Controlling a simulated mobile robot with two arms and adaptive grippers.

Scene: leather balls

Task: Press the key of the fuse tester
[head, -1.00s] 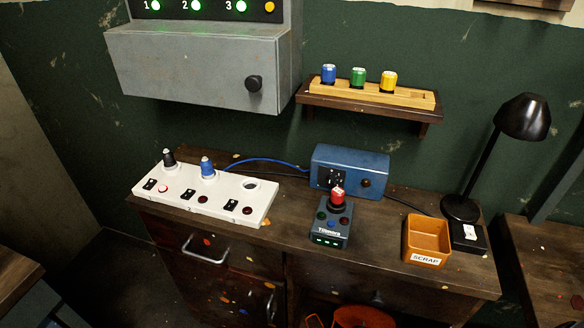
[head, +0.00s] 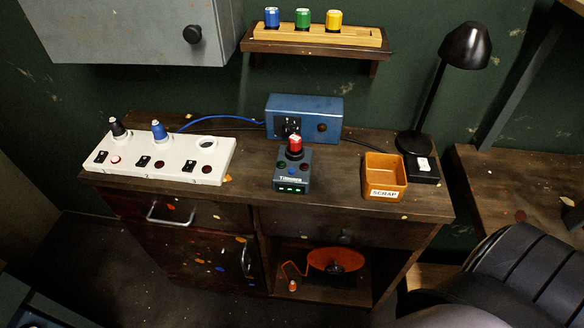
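The fuse tester (head: 291,183) is a small dark grey box near the front middle of the wooden cabinet top. A red fuse (head: 295,144) stands upright on it. Which part is the key is too small to tell. Neither of my grippers shows in the head view. A dark ribbed part of my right arm fills the lower right corner, well apart from the tester.
A white panel (head: 220,160) with a black and a blue fuse lies left. A blue box (head: 334,109) stands behind the tester. An orange scrap bin (head: 377,168) and black lamp (head: 467,45) are right. A wall shelf (head: 262,47) holds three fuses. Clear wood lies around the tester.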

